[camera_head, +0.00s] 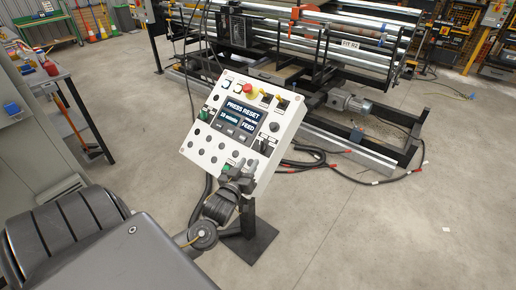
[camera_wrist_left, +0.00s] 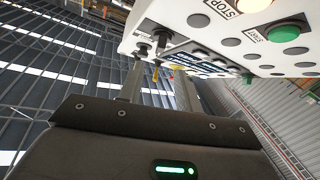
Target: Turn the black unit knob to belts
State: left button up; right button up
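The white control panel (camera_head: 205,157) stands tilted on a black post, its screen (camera_head: 240,117) reading "PRESS RESET", "10 minute" and "FEED". Black knobs sit on its right side, one round (camera_head: 274,127) and others lower (camera_head: 264,146); their labels are too small to tell which is the unit knob. My left gripper (camera_head: 239,168) is at the panel's lower right edge. In the left wrist view, its two fingers (camera_wrist_left: 158,82) are apart with nothing gripped, just below two black knobs (camera_wrist_left: 151,42). Whether a finger touches a knob is unclear. My right gripper is not in view.
The panel also carries a red stop button (camera_head: 247,89) and several other buttons. Behind it stands a long roller machine (camera_head: 340,50) with cables (camera_head: 325,163) on the floor. A side table (camera_head: 57,77) is at left.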

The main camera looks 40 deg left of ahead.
aim_at(260, 147)
pick_arm(q)
jog(key=p+x, duration=0.1)
jog(key=x, duration=0.8)
jog(key=shift+w, duration=0.2)
jog(key=c, duration=0.6)
jog(key=shift+d+r+n+g+y+p, duration=0.1)
jog(key=shift+n+g+y+p, duration=0.5)
jog(key=shift+n+y+p, duration=0.45)
jog(key=shift+d+r+n+g+y+p, duration=0.1)
jog(key=shift+n+g+y+p, duration=0.5)
jog(key=shift+n, duration=0.75)
jog(key=n+g+y+p, duration=0.1)
jog(key=n, duration=0.1)
jog(key=shift+w+n+g+y, duration=0.15)
jog(key=shift+n+g+y, duration=0.1)
jog(key=shift+n+g, duration=0.15)
jog(key=shift+f+n+g+y+p, duration=0.1)
jog(key=shift+n+g+y+p, duration=0.35)
jog(key=shift+n+g, duration=0.7)
jog(key=shift+c, duration=0.2)
